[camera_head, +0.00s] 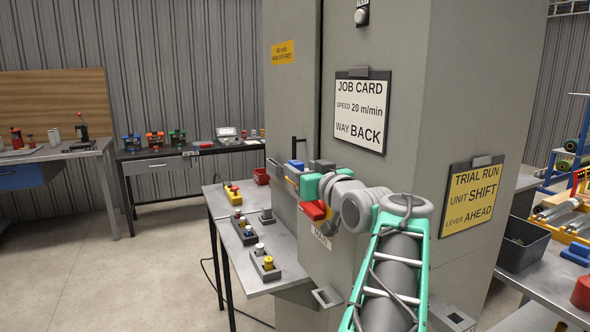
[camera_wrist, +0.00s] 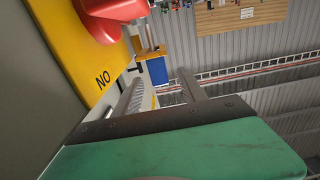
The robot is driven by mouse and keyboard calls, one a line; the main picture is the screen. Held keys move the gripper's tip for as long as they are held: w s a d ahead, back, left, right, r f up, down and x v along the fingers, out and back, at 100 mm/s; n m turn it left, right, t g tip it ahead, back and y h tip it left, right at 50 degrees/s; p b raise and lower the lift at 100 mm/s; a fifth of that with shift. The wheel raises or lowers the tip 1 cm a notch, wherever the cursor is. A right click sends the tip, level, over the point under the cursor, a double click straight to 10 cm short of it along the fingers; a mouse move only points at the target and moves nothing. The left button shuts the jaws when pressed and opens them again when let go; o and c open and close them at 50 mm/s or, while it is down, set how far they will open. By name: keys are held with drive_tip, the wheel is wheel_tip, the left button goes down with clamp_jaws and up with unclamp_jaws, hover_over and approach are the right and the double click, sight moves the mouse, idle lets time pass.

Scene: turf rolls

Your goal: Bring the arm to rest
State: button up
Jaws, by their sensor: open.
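My green and grey arm reaches up from the bottom right in the head view and bends left along the grey cabinet (camera_head: 375,55). My gripper (camera_head: 283,174) is at the cabinet's left edge, partly hidden by its own parts. In the wrist view my gripper (camera_wrist: 162,78) has two dark fingers standing apart, with nothing held between them. A yellow plate (camera_wrist: 75,45) marked "NO" and a red knob or handle (camera_wrist: 103,22) on it lie close beside the fingers, to the upper left. A red part (camera_head: 313,210) shows below my gripper in the head view, above a white label (camera_head: 321,238).
A job card (camera_head: 361,112) and a yellow trial-run card (camera_head: 472,197) hang on the cabinet. A bench (camera_head: 285,278) with several control boxes stands left of it. A dark bin (camera_head: 522,246) sits on the right bench. Floor at left is clear.

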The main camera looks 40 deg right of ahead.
drive_tip(key=shift+v, duration=0.95)
